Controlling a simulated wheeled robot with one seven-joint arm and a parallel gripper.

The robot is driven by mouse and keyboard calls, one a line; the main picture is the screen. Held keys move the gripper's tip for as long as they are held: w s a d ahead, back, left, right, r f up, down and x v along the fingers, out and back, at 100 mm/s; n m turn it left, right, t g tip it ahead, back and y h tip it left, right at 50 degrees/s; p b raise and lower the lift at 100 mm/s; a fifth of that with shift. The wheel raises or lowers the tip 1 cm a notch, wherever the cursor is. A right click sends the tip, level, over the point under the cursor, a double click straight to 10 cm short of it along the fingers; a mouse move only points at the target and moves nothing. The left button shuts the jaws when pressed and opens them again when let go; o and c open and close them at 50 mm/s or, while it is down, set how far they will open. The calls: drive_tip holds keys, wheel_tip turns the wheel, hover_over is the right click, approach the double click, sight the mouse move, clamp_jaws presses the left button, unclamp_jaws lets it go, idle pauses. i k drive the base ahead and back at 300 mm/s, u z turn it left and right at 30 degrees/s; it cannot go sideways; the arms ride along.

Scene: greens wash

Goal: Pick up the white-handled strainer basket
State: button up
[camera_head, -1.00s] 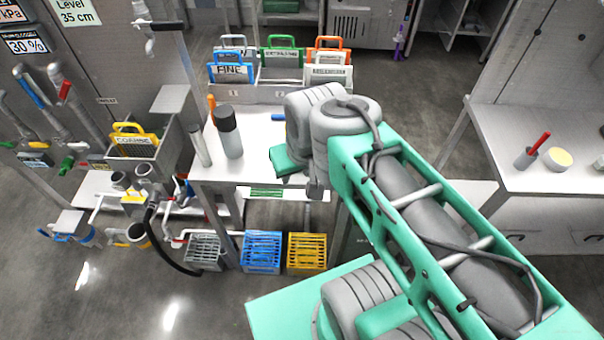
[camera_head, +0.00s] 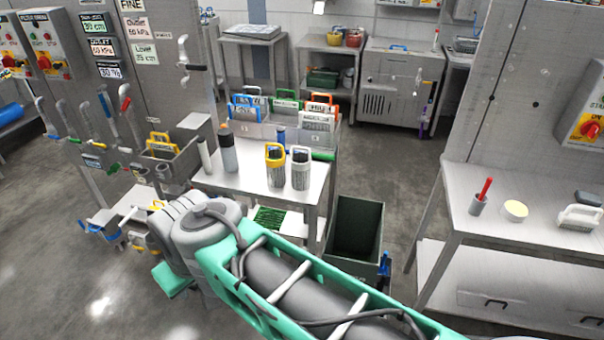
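A white-handled strainer basket (camera_head: 301,171) stands upright on the steel table, with a grey perforated-looking body and a pale loop handle on top. A similar basket with a yellow handle (camera_head: 275,168) stands just to its left. The steel table (camera_head: 245,186) is beyond my arm. My arm crosses the lower middle of the picture, its grey joint below and left of the table. My gripper does not show, so its state and its distance from the basket are hidden.
A grey bottle (camera_head: 228,152) and a pale cylinder (camera_head: 205,155) stand at the table's left. A rack (camera_head: 262,132) of coloured-handled panels is behind. A dark green bin (camera_head: 354,232) stands right of the table. A right-hand bench (camera_head: 545,232) holds small items.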

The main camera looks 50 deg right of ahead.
sight(300, 162)
drive_tip(key=z, duration=0.25)
drive_tip(key=i, duration=1.05)
drive_tip(key=u, duration=0.7)
